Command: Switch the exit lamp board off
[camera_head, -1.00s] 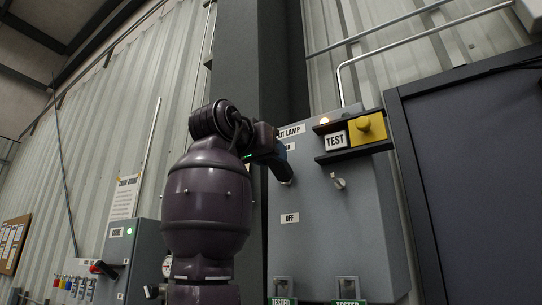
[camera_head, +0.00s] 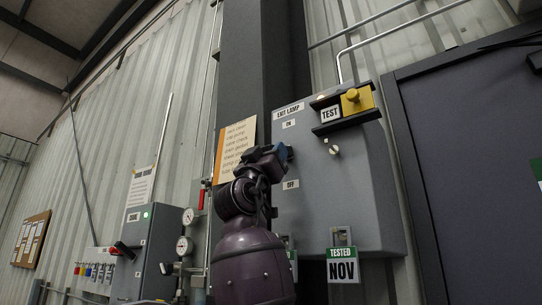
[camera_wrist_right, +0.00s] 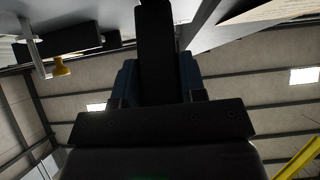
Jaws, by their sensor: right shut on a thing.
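The exit lamp board (camera_head: 370,190) is a grey box on the wall, marked EXIT LAMP, with an ON label (camera_head: 289,125) above an OFF label (camera_head: 291,184). My right gripper (camera_head: 284,153) is at the board's left part, at a height between these labels. My left gripper is not in view.
A yellow button block (camera_head: 357,100) and TEST plate (camera_head: 329,114) sit on a dark ledge at the board's top right. A small knob (camera_head: 334,150) is below. A TESTED NOV tag (camera_head: 342,266) hangs beneath.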

